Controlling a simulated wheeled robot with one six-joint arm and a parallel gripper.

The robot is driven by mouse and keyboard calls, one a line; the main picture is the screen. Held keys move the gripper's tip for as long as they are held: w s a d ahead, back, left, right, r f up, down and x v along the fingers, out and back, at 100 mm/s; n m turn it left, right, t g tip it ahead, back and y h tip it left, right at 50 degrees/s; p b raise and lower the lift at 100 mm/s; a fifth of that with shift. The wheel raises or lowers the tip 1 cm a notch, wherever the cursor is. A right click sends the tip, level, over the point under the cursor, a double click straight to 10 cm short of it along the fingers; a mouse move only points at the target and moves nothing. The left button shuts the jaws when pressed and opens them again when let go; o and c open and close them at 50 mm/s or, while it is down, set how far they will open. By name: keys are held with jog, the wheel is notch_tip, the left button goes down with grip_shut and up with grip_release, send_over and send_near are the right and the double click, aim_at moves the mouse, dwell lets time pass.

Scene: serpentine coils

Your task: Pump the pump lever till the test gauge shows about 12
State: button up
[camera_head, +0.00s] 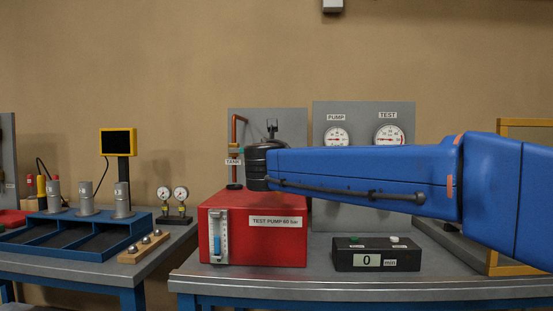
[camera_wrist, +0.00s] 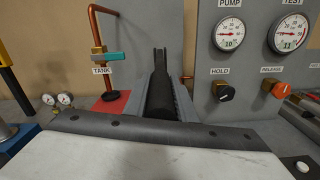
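The test gauge (camera_wrist: 292,33) is on the grey panel, labelled TEST; it also shows in the head view (camera_head: 390,135). Its needle is too small to read surely. The pump gauge (camera_wrist: 229,33) is to its left. A dark bar, apparently the pump lever (camera_wrist: 159,92), runs from a forked top down towards my wrist. My gripper (camera_wrist: 162,103) has a grey finger on each side of this bar and appears shut on it. In the head view my blue arm and dark wrist hide the fingers and most of the lever above the red pump box (camera_head: 255,253).
Black HOLD (camera_wrist: 222,91) and orange RELEASE (camera_wrist: 273,88) knobs are right of my gripper. A copper pipe with a teal-handled TANK valve (camera_wrist: 106,57) is left. A black counter box (camera_head: 376,258) showing 0 stands on the bench front. A blue tray (camera_head: 90,252) is on the left bench.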

grip_shut()
jog(key=shift+w+r+g, duration=0.15)
jog(key=shift+r+g, duration=0.75)
jog(key=shift+r, duration=1)
jog(key=o, duration=0.6)
grip_release()
jog(key=s, duration=0.5)
jog(key=s+r, duration=0.1)
jog(key=s, duration=0.5)
jog(key=s+r, duration=0.1)
jog(key=s, duration=0.5)
jog(key=shift+s+a+r, duration=0.15)
jog(key=shift+a+r, duration=0.1)
